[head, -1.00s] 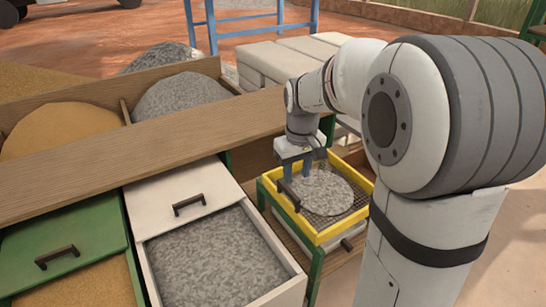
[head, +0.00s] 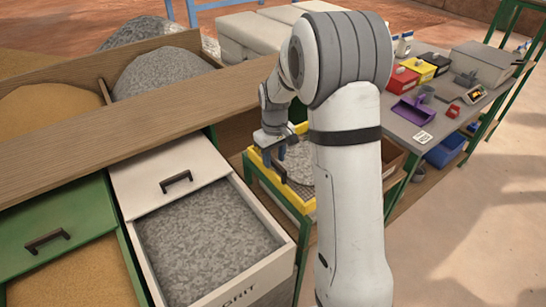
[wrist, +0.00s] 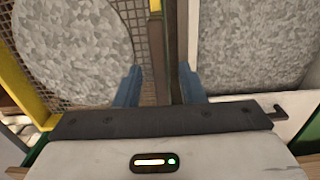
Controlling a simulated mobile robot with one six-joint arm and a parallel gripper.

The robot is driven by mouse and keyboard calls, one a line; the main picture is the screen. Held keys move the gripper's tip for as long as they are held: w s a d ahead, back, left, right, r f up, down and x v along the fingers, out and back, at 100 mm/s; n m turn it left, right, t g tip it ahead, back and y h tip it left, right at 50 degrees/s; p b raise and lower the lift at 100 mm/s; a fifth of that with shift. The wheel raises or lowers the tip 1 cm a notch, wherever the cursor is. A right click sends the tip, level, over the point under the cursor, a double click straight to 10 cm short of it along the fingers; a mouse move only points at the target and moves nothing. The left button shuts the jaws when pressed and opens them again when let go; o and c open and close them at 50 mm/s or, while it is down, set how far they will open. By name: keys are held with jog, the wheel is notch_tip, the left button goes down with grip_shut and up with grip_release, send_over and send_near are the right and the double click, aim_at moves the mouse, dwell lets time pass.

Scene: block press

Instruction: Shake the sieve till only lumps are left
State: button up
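The sieve (head: 249,167) has a yellow frame and a wire mesh, and stands on a green-legged stand. A round heap of grey grit (head: 299,160) lies on its mesh, and the heap also shows in the wrist view (wrist: 75,45). I cannot make out separate lumps in it. A dark handle bar (head: 279,172) is at the sieve's near left side. My gripper (head: 280,152) points down at this side. In the wrist view my two blue fingers (wrist: 160,88) are apart, with a brown bar, seemingly the handle, between them. My arm hides the sieve's right part.
An open white drawer of grey grit (head: 286,232) is left of the sieve, with a green sand drawer (head: 55,225) beyond. A wooden bin ledge (head: 100,135) runs behind.

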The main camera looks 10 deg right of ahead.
jog(key=shift+f, duration=0.25)
jog(key=shift+c, duration=0.2)
grip_shut()
jog(key=shift+r, duration=0.1)
